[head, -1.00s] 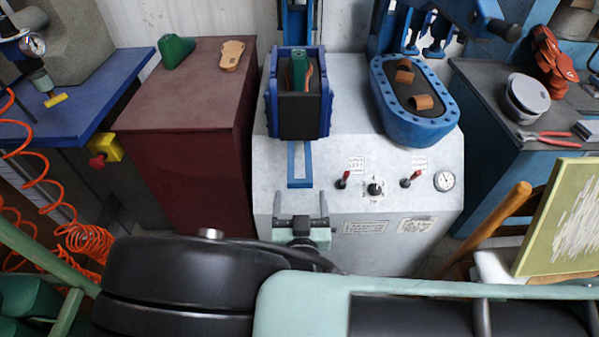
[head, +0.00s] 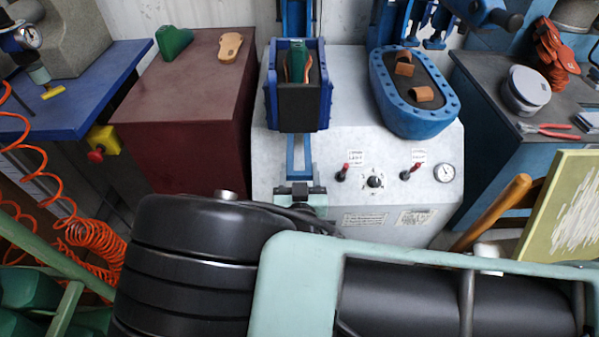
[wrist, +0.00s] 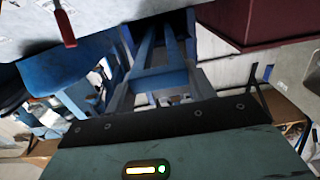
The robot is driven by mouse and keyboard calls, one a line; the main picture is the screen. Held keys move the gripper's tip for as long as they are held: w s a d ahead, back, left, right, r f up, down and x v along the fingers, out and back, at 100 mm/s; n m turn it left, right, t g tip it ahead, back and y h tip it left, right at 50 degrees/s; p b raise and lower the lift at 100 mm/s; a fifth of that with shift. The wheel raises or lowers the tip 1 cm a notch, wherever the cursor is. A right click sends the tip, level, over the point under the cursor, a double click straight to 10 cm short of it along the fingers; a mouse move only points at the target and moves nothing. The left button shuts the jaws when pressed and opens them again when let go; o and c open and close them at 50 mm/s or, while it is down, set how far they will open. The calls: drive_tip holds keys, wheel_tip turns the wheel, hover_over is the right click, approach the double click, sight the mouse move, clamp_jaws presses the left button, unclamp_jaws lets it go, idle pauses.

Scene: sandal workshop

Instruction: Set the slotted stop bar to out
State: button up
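The slotted stop bar (head: 290,160) is a flat blue bar with a long slot. It sticks out toward me on the white machine top, from under the blue-framed box with the green last. In the wrist view the slotted bar (wrist: 146,80) runs away from my gripper toward the dark underside of that box. My gripper (head: 300,187) is at the bar's near end, at the front edge of the top. Its fingers stand apart, one on each side of the bar's end in the wrist view (wrist: 160,88). Whether they touch the bar is unclear.
The blue-framed box (head: 271,98) stands behind the bar. Red-tipped levers (head: 343,172) and a gauge (head: 444,173) are to the right, below the blue oval press (head: 425,125). A maroon cabinet (head: 190,85) is close on the left. The top beside the bar is clear.

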drive_tip(key=s, duration=0.9)
drive_tip(key=shift+s+a, duration=0.15)
drive_tip(key=shift+s, duration=0.05)
drive_tip(key=o, duration=1.4)
drive_tip(key=shift+s, duration=0.15)
